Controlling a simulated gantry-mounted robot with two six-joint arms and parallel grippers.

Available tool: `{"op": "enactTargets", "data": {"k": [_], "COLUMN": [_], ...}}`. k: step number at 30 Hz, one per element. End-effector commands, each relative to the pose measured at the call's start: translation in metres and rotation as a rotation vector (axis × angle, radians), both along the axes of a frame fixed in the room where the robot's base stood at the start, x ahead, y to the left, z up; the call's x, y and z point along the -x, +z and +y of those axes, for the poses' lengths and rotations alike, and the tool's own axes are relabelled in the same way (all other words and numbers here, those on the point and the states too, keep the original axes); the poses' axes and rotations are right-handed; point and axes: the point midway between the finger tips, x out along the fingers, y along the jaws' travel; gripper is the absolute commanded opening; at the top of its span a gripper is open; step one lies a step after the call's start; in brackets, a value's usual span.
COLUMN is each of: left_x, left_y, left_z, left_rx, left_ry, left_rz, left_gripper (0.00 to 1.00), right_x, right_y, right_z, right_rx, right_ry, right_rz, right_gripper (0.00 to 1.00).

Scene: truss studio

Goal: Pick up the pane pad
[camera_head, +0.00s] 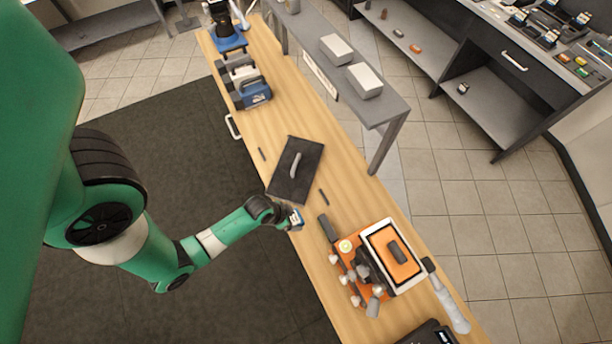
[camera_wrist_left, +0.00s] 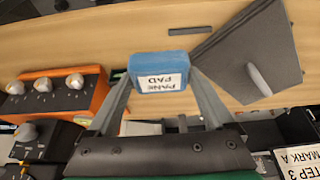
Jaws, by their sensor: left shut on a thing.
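The pane pad (camera_wrist_left: 143,62) is a small blue block with a white label reading "PANE PAD", which appears upside down in the left wrist view. My left gripper (camera_wrist_left: 160,80) is shut on it, with one finger on each side. In the head view my left gripper (camera_head: 292,218) is at the near edge of the wooden table (camera_head: 312,262), just below a dark flat board (camera_head: 286,184) with a grey handle. The pad is small and partly hidden there, and I cannot tell its height above the table. My right gripper is not in view.
An orange device with knobs (camera_head: 350,262) and a white-framed orange panel (camera_head: 376,232) stand right of the gripper. A clear bottle (camera_head: 452,308) lies beyond. A grey raised shelf (camera_head: 378,108) runs along the table's far side. Blue-and-grey equipment (camera_head: 256,92) sits farther up.

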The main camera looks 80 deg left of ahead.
Motion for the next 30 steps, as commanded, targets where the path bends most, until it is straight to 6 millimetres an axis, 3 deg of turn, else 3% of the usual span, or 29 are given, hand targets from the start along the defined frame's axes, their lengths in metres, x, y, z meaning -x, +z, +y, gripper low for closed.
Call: {"op": "enactTargets", "data": {"k": [1,3,9,19,26,30], "left_x": [0.021,0.043,0.073,0.083,0.083,0.083], "left_y": [0.012,0.022,0.034,0.038,0.077,0.078], "left_z": [-0.002,-0.004,-0.005,-0.007,-0.007,-0.007], "left_rx": [0.004,0.004,0.003,-0.001,0.000,0.000], "left_ry": [0.013,0.017,0.011,0.000,0.000,0.000], "left_rz": [0.005,0.004,0.002,0.001,0.001,0.001], "left_gripper": [0.34,0.33,0.34,0.34,0.34,0.34], "right_x": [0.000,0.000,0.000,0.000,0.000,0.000], "right_y": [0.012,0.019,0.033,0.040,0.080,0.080], "right_z": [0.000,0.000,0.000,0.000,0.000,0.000], "right_rx": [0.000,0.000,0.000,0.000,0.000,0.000], "right_ry": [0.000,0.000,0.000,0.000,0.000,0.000], "right_rz": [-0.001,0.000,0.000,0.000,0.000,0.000], "right_gripper": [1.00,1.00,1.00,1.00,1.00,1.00]}}
